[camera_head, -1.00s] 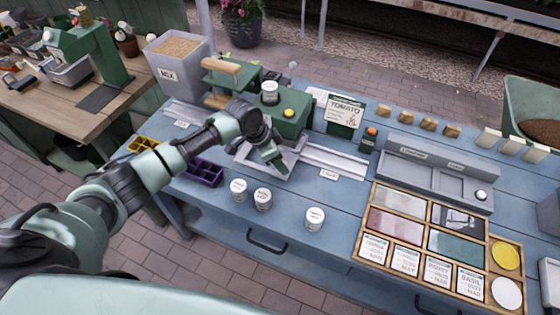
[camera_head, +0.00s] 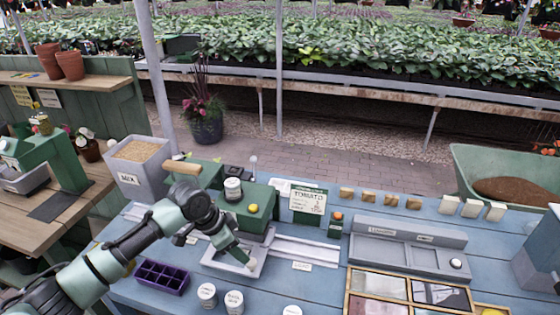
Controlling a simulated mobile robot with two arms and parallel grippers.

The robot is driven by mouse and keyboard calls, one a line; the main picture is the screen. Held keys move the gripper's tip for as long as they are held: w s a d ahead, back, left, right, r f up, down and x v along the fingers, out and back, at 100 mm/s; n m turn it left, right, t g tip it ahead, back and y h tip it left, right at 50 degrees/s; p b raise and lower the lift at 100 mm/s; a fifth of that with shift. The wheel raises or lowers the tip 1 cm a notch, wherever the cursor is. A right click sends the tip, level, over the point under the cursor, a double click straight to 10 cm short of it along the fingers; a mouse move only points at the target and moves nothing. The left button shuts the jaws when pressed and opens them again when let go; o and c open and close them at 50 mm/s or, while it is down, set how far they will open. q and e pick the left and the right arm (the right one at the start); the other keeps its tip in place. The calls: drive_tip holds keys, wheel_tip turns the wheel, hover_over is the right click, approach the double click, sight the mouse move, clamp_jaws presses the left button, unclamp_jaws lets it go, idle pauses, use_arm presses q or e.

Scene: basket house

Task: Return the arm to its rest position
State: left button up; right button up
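My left arm comes in from the left over the blue table (camera_head: 325,285). Its gripper (camera_head: 246,261) points down over the light grey tray (camera_head: 215,262) in front of the green machine (camera_head: 262,219). A small pale patch shows at the fingertips; I cannot tell whether it is a held thing or part of the tray, nor whether the fingers are open. My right arm and gripper are not in view.
A purple cell tray (camera_head: 162,277) and several white-labelled cans (camera_head: 207,294) stand near the arm. A mix bin (camera_head: 141,174), a tomato sign (camera_head: 308,203) and a grey sorting tray (camera_head: 410,246) are also there. A wheelbarrow (camera_head: 482,170) stands behind.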

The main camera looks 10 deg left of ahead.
use_arm(q)
drive_tip(key=s+d+f+n, duration=0.1)
drive_tip(key=s+d+f, duration=0.2)
drive_tip(key=s+d, duration=0.35)
drive_tip(key=s+d+f+n, duration=0.1)
drive_tip(key=s+d+f, duration=0.25)
drive_tip(key=s, duration=0.65)
drive_tip(key=s+a+n+y, duration=0.3)
drive_tip(key=s+a+n, duration=0.45)
drive_tip(key=s, duration=0.65)
wheel_tip(320, 180, down, 26)
drive_tip(key=s+a+m+b, duration=0.2)
drive_tip(key=s+a+f+g+b, duration=0.1)
drive_tip(key=s+a+f+g, duration=0.1)
drive_tip(key=s+f, duration=1.4)
wheel_tip(320, 180, down, 2)
drive_tip(key=shift+s+a+f, duration=0.2)
drive_tip(key=shift+s+a, duration=0.15)
